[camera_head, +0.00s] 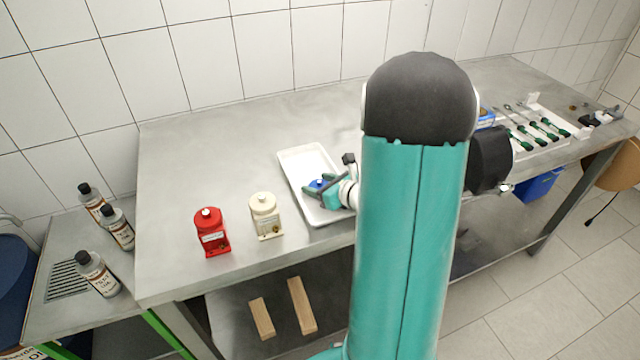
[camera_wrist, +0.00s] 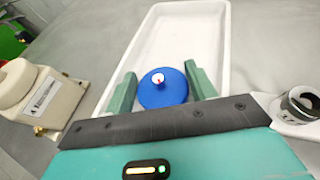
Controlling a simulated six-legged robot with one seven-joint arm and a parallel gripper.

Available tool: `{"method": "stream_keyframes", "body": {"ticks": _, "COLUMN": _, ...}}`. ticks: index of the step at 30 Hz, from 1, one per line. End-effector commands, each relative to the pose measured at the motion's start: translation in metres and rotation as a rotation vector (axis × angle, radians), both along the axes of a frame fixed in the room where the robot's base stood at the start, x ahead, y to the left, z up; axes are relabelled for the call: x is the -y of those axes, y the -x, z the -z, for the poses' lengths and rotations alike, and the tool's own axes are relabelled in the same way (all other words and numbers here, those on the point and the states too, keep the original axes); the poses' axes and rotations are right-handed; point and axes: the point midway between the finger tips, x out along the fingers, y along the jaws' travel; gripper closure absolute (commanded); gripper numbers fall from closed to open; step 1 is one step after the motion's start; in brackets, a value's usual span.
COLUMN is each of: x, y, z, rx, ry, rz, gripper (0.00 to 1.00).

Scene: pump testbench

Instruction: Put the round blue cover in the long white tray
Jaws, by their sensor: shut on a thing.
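The round blue cover (camera_wrist: 163,92) sits between the two green fingers of my gripper (camera_wrist: 161,84) in the wrist view. My gripper is shut on it. The cover has a small white and red centre. The long white tray (camera_wrist: 188,22) lies under and beyond the cover in the wrist view. In the head view the tray (camera_head: 300,160) lies on the metal bench, and my gripper (camera_head: 318,187) is over its near part. The blue cover (camera_head: 317,183) shows there as a small patch. I cannot tell whether the cover touches the tray floor.
A cream container (camera_head: 265,215) and a red container (camera_head: 211,232) stand left of the tray. Several green-handled tools (camera_head: 540,128) lie at the bench's right. Several bottles (camera_head: 100,272) stand on a lower side table. The bench's back left (camera_head: 200,150) is clear.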

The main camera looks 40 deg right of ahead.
Motion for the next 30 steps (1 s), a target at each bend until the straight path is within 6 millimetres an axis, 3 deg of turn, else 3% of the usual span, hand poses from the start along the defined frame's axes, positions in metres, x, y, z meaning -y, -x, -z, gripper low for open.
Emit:
{"method": "stream_keyframes", "body": {"ticks": 9, "x": 0.000, "y": 0.000, "z": 0.007, "rx": -0.001, "ry": 0.000, "rz": 0.000, "gripper": 0.70}}
{"method": "stream_keyframes", "body": {"ticks": 10, "x": 0.000, "y": 0.000, "z": 0.007, "rx": -0.001, "ry": 0.000, "rz": 0.000, "gripper": 0.40}}
{"method": "stream_keyframes", "body": {"ticks": 11, "x": 0.000, "y": 0.001, "z": 0.007, "rx": -0.002, "ry": 0.000, "rz": 0.000, "gripper": 0.35}}
{"method": "stream_keyframes", "body": {"ticks": 23, "x": 0.000, "y": 0.001, "z": 0.003, "rx": -0.006, "ry": -0.003, "rz": 0.003, "gripper": 0.35}}
{"method": "stream_keyframes", "body": {"ticks": 30, "x": 0.006, "y": 0.038, "z": -0.015, "rx": -0.003, "ry": 0.000, "rz": 0.006, "gripper": 0.35}}
